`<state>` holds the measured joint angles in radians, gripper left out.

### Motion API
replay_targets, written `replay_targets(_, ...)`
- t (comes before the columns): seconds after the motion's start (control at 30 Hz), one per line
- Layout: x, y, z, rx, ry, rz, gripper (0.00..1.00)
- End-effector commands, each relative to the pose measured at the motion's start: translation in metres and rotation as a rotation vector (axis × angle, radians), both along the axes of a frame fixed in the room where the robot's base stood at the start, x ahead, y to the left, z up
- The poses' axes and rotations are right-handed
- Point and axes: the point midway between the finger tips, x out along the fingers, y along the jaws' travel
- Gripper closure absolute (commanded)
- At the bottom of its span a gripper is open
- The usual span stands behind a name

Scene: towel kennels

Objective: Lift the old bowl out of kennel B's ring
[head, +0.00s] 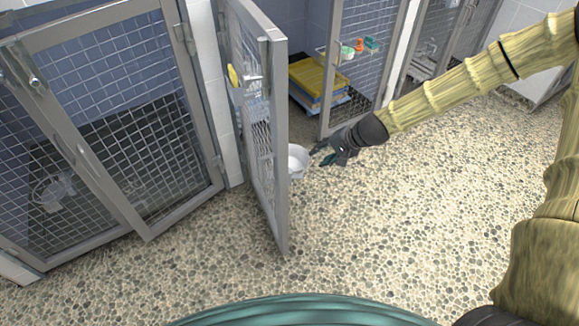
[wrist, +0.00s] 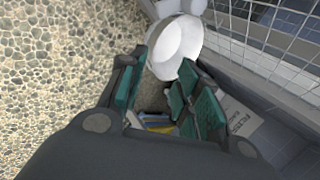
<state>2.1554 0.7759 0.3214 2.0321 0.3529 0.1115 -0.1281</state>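A pale bowl (head: 298,161) sits low on the inner side of an open mesh door (head: 262,125) in the head view. The door hides part of it, and the ring cannot be made out. The bowl (wrist: 176,44) shows at the top of the wrist view, its round opening facing the camera. My gripper (head: 323,154) is just right of the bowl in the head view. In the wrist view my gripper (wrist: 161,62) has its green-padded fingers spread, with the bowl beyond the tips. I see nothing between the fingers.
A closed mesh kennel (head: 110,130) stands at the left. Behind the open door are yellow and blue stacked items (head: 318,80). A further mesh door (head: 360,60) has small coloured items on it. The pebbled floor (head: 390,220) in front is clear.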

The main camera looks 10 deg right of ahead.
Motion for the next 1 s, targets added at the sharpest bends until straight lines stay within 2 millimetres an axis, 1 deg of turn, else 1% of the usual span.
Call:
replay_targets(0.03, 0.002, 0.003, -0.008, -0.001, 0.002, 0.001, 0.67)
replay_targets(0.23, 0.014, 0.014, -0.03, -0.001, 0.002, 0.001, 0.67)
replay_targets(0.47, 0.02, 0.02, -0.04, -0.001, 0.0, 0.001, 0.67)
replay_targets(0.57, 0.021, 0.022, -0.047, -0.001, 0.002, 0.001, 0.67)
replay_targets(0.8, 0.03, 0.032, -0.075, -0.001, 0.001, 0.0, 0.67)
replay_targets(0.9, 0.035, 0.037, -0.081, -0.001, 0.0, 0.001, 0.67)
replay_targets(1.0, 0.036, 0.038, -0.082, -0.001, 0.0, 0.001, 0.67)
